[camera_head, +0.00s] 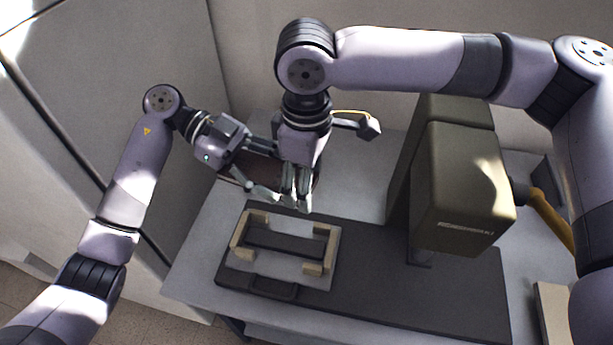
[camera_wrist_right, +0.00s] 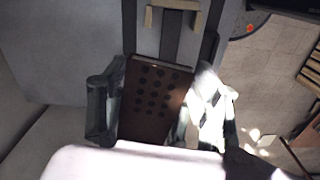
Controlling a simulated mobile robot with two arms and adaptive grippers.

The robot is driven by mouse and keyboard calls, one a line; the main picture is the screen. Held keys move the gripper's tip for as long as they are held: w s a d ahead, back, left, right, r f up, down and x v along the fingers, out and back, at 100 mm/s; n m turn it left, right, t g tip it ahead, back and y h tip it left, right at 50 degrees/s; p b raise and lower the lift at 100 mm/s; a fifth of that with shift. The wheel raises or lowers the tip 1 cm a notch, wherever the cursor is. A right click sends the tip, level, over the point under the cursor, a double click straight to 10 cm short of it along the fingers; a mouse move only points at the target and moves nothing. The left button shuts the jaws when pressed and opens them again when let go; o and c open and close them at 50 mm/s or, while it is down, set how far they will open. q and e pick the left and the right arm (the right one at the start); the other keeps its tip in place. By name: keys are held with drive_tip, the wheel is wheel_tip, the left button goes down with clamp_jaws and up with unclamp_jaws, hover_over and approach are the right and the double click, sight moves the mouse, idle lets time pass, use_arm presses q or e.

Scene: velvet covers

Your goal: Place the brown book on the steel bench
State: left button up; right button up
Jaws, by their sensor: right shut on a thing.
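The brown book (camera_wrist_right: 152,105) is a flat brown panel with rows of dark dots, held between the two fingers of my right gripper (camera_wrist_right: 160,108) in the right wrist view. In the head view the brown book (camera_head: 262,168) shows partly behind both grippers, over the far left part of the grey steel bench (camera_head: 355,180). My right gripper (camera_head: 296,200) points down there, shut on it. My left gripper (camera_head: 274,173) is beside it on the left, fingers spread apart. The grippers hide much of the book, and I cannot tell whether it touches the bench.
A dark plate (camera_head: 370,290) on the bench bears a light tray (camera_head: 322,270) with beige corner blocks. A tall beige machine (camera_head: 462,190) stands to the right. Walls close in at the back and left. Some bare bench shows between the book and the machine.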

use_arm(q)
drive_tip(key=o, duration=1.3)
